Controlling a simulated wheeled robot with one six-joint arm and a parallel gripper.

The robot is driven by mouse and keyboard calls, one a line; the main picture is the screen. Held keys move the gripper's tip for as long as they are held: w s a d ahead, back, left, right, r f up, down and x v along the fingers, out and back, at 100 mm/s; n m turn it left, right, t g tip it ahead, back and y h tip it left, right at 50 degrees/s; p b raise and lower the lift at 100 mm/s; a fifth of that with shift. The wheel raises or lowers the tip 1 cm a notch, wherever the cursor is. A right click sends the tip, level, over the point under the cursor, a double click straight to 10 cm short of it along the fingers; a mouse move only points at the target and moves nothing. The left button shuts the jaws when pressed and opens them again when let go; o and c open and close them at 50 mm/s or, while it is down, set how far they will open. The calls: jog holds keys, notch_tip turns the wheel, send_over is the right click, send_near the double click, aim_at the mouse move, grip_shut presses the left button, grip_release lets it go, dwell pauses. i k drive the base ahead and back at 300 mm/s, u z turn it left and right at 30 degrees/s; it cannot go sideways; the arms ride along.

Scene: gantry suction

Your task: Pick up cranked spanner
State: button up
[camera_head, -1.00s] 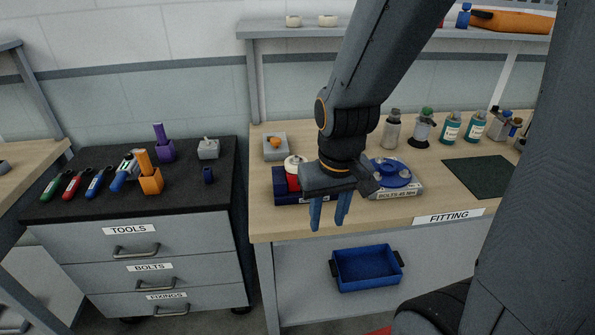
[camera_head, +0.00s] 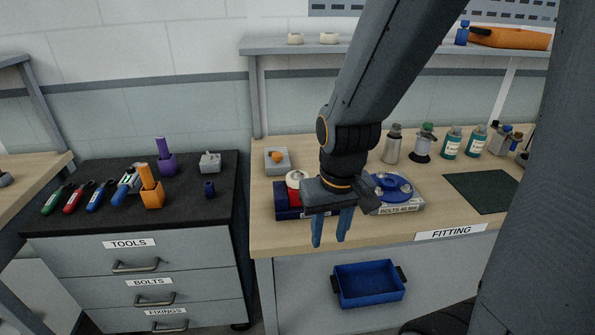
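I cannot make out with certainty which thing is the cranked spanner. Tools with green, red and blue handles lie on the black top of the tool cabinet (camera_head: 105,230) at the left; one of these is a blue-handled tool (camera_head: 127,185) with a pale part. An orange block-shaped piece (camera_head: 151,190) and a purple one (camera_head: 164,158) stand upright beside them. My gripper (camera_head: 331,229) points down at the front of the fitting bench (camera_head: 285,238). Its two blue fingers are apart with nothing visible between them. It is well to the right of the tools.
Behind my gripper are a dark blue box (camera_head: 287,207) and a blue round part (camera_head: 390,187) on a box labelled bolts. Several bottles (camera_head: 452,143) stand at the back right. A blue bin (camera_head: 369,284) hangs on the bench front. A shelf (camera_head: 285,46) runs above.

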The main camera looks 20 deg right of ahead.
aim_at(72, 203)
jog(key=u, duration=1.95)
jog(key=k, duration=0.8)
jog(key=u, duration=0.7)
jog(key=k, duration=0.35)
jog(key=u, duration=0.35)
jog(key=i, duration=1.65)
jog(key=z, duration=0.6)
jog(key=i, duration=1.5)
jog(key=z, duration=0.6)
